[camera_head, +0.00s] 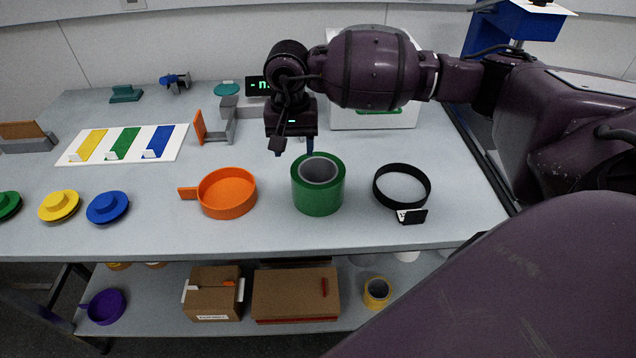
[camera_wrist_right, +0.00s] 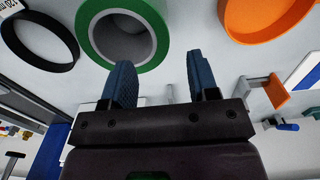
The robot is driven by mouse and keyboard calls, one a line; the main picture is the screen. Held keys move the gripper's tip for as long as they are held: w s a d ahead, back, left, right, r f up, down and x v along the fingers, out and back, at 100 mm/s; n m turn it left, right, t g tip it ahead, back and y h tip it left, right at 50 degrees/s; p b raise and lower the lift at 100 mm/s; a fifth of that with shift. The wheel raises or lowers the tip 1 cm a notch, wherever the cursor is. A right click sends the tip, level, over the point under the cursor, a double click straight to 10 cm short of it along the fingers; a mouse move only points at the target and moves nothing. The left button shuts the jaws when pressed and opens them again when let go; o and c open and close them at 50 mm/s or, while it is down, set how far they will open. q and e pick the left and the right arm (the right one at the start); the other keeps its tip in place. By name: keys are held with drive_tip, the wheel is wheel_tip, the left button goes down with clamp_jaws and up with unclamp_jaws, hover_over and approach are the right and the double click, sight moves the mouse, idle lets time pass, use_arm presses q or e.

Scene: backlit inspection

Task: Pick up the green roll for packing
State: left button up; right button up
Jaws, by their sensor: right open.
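The green roll (camera_head: 318,202), a wide ring of green tape with a grey core, lies flat near the front of the table, right of the middle. It also shows at the top of the right wrist view (camera_wrist_right: 161,42), partly cut off. My right gripper (camera_head: 295,148) hangs just behind and above the roll in the head view, its fingers pointing down. In the right wrist view its two blue fingers (camera_wrist_right: 158,68) stand apart with nothing between them. One fingertip overlaps the roll's edge there; I cannot tell if they touch. My left gripper is not in view.
An orange pan (camera_head: 228,197) stands left of the roll, a black ring (camera_head: 402,184) with a tag to its right. Blue (camera_head: 108,208) and yellow (camera_head: 59,206) discs lie further left. A grey bracket with an orange plate (camera_head: 199,127) stands behind. Bare table surrounds the roll.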

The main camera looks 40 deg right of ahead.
sight(295, 170)
wheel_tip(295, 170, down, 9)
drive_tip(key=shift+f, duration=0.2)
idle(0.4)
drive_tip(key=shift+c, duration=0.4)
clamp_jaws()
drive_tip(key=shift+r, duration=0.1)
